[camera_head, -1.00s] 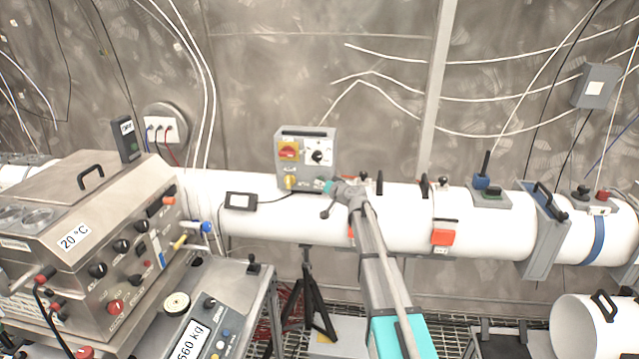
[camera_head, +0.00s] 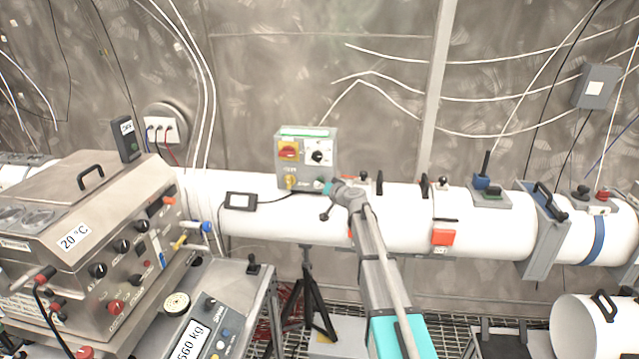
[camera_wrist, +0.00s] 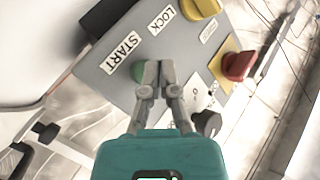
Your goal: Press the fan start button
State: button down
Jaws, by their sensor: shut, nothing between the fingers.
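The grey control box (camera_head: 304,168) stands on the white duct in the head view. Its panel (camera_wrist: 186,52) fills much of the wrist view, with a START label (camera_wrist: 120,53) and a LOCK label beside it. The green start button (camera_wrist: 138,72) is below the START label and partly covered by my fingers. My gripper (camera_wrist: 158,66) is shut and empty, its fingertips at the button's edge; whether they press it I cannot tell. A green strip (camera_head: 306,132) is lit on top of the box.
A black knob (camera_wrist: 206,122) is beside my gripper. The steel machine (camera_head: 60,215) stands at left in the head view.

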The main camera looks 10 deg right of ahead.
jog(key=shift+s, duration=0.2)
jog(key=s, duration=0.1)
jog(key=s+a, duration=0.1)
jog(key=s, duration=0.3)
jog(key=shift+s+a, duration=0.2)
jog(key=shift+a, duration=0.2)
dwell(0.7)
jog(key=s+a+f+n+g+h, duration=0.1)
jog(key=s+a+f+n+g, duration=0.25)
jog(key=s, duration=0.55)
jog(key=s+a+f+g, duration=0.2)
jog(key=s+f+g, duration=0.4)
jog(key=s, duration=0.4)
jog(key=s+d+f+g+h, duration=0.2)
jog(key=s+d+f+h, duration=0.1)
jog(key=s, duration=0.6)
jog(key=s+d+f+m+g+h, duration=0.1)
jog(key=s+d+f+g+h, duration=0.2)
jog(key=s, duration=0.7)
jog(key=shift+d+f, duration=0.2)
jog(key=shift+d, duration=0.4)
